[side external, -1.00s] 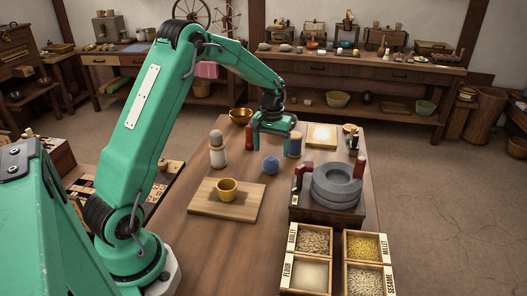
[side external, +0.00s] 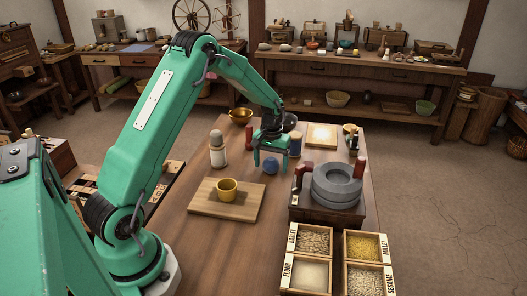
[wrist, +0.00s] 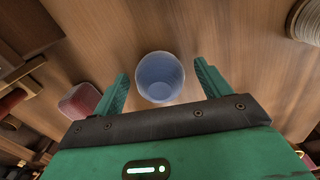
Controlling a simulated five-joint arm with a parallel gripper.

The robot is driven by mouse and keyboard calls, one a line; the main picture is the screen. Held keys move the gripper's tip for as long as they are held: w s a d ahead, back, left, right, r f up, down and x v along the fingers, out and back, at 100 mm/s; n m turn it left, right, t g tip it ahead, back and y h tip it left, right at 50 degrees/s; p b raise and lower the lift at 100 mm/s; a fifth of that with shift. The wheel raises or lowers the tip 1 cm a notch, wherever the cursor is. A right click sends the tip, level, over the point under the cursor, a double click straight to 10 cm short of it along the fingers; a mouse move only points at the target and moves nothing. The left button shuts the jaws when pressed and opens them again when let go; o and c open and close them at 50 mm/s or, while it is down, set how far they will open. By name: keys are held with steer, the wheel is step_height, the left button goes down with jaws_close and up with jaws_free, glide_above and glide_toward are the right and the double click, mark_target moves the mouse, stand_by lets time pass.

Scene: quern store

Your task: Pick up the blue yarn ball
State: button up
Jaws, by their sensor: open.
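The blue yarn ball (side external: 271,166) sits on the wooden table (side external: 175,228), near its middle. My green gripper (side external: 271,160) hangs over it with the fingers pointing down. In the side view one finger shows on each side of the ball. In the wrist view a round, pale blue shape (wrist: 160,77), which looks like the ball, lies between the open fingertips (wrist: 161,85), a little ahead of them. A gap shows between it and each finger. Nothing is held.
A blue-and-tan jar (side external: 295,145) stands just right of my gripper. A cream bottle (side external: 218,152) stands to the left. A board (side external: 200,207) with a yellow cup (side external: 227,189) is nearer. The stone quern (side external: 338,184) stands right, with red-topped posts beside it.

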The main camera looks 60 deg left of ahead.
mark_target(273, 161)
stand_by(0.4)
steer(key=c, duration=1)
steer(key=shift+c, duration=0.2)
steer(key=shift+r, duration=0.2)
steer(key=shift+r, duration=0.6)
steer(key=r, duration=0.1)
steer(key=d+r, duration=0.1)
steer(key=r, duration=0.1)
steer(key=shift+r, duration=0.1)
steer(key=s+d+r, duration=0.2)
steer(key=d+r, duration=0.4)
steer(key=d, duration=0.4)
steer(key=shift+d+r, duration=0.15)
steer(key=shift+d, duration=0.1)
steer(key=shift+s, duration=0.1)
